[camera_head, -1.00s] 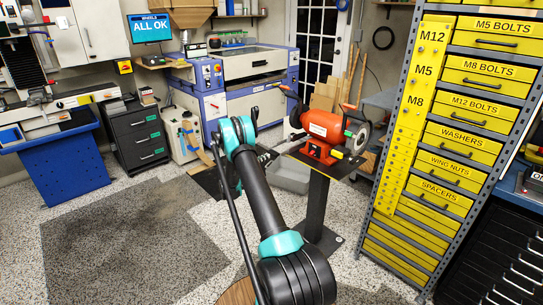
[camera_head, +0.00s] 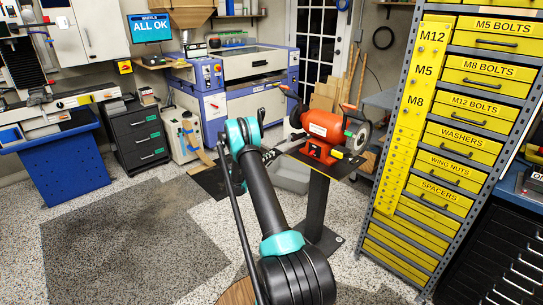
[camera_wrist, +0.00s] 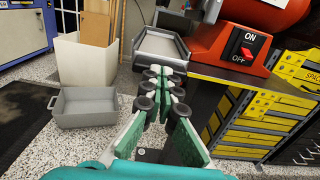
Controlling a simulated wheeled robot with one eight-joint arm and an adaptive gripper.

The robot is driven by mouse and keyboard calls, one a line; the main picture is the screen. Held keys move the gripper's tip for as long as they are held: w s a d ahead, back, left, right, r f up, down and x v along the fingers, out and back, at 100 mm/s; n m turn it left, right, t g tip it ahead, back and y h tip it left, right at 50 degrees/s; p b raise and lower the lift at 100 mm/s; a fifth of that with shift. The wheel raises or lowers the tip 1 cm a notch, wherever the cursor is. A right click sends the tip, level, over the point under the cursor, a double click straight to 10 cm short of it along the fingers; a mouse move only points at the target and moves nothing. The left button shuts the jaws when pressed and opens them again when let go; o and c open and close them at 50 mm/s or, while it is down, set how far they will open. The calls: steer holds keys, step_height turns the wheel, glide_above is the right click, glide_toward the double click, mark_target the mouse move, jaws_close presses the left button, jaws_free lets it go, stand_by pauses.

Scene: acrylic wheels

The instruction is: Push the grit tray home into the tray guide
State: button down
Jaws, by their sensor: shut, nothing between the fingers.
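The grit tray (camera_wrist: 160,44) is a shallow grey open tray in the wrist view, at the left side of the orange bench grinder (camera_head: 325,132). Its near end faces my gripper (camera_wrist: 160,74), which is shut and empty. The fingertips are at or very close to that near end; I cannot tell whether they touch it. A grey part (camera_wrist: 172,20) at the tray's far end may be the tray guide, but I cannot tell how far the tray sits in it. In the head view my arm covers much of this area.
The grinder stands on a pedestal (camera_head: 317,205) with a flat top. A grey bin (camera_wrist: 87,107) and a pale box with boards (camera_wrist: 88,58) stand on the floor to the left. A yellow drawer rack (camera_head: 440,130) stands right. Speckled floor lies open at left.

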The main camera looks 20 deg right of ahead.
steer(key=shift+d, duration=0.15)
stand_by(0.3)
steer(key=shift+x, duration=1.5)
steer(key=shift+v, duration=2.95)
